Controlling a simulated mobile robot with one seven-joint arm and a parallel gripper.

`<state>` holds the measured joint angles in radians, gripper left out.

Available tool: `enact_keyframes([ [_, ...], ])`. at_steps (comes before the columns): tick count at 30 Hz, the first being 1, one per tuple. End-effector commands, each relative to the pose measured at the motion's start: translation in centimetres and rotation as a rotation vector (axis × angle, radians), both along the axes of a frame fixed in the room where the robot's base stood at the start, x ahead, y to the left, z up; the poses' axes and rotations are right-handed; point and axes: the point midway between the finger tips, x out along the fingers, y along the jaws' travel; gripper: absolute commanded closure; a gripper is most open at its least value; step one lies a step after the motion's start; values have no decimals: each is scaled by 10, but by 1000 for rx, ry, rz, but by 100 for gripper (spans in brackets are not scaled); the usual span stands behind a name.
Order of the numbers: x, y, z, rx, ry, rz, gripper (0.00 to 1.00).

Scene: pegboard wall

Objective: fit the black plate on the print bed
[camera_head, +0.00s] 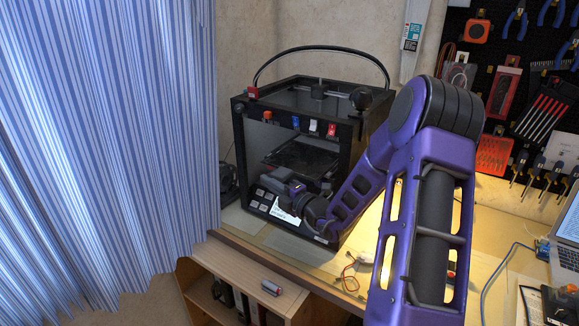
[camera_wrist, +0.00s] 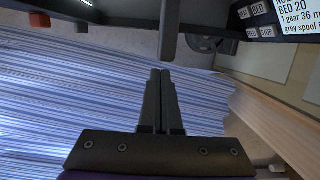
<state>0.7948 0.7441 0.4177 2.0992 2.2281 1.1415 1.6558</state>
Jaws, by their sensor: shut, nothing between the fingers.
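The black printer (camera_head: 341,181) stands on the bench with its front open. Inside it, a flat dark plate (camera_head: 300,157) lies level over the bed area; I cannot tell whether it is seated, or where plate and bed part. My gripper (camera_wrist: 160,75) is shut and empty, its two dark fingers together and pointing toward the striped curtain. In the head view my wrist is low at the printer's front opening, below the plate. The fingertips are hard to make out there.
A screen (camera_head: 285,212) sits at the printer's lower front; its text also shows in the wrist view (camera_wrist: 290,17). The blue striped curtain (camera_head: 100,140) hangs left. A pegboard with tools (camera_head: 535,120) is at right.

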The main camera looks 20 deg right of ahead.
Motion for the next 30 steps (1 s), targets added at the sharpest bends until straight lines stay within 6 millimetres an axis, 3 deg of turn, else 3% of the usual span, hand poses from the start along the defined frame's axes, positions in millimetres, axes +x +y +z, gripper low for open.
enact_keyframes([
  [30, 17, -26, 0, 1, 0, -1, 100],
])
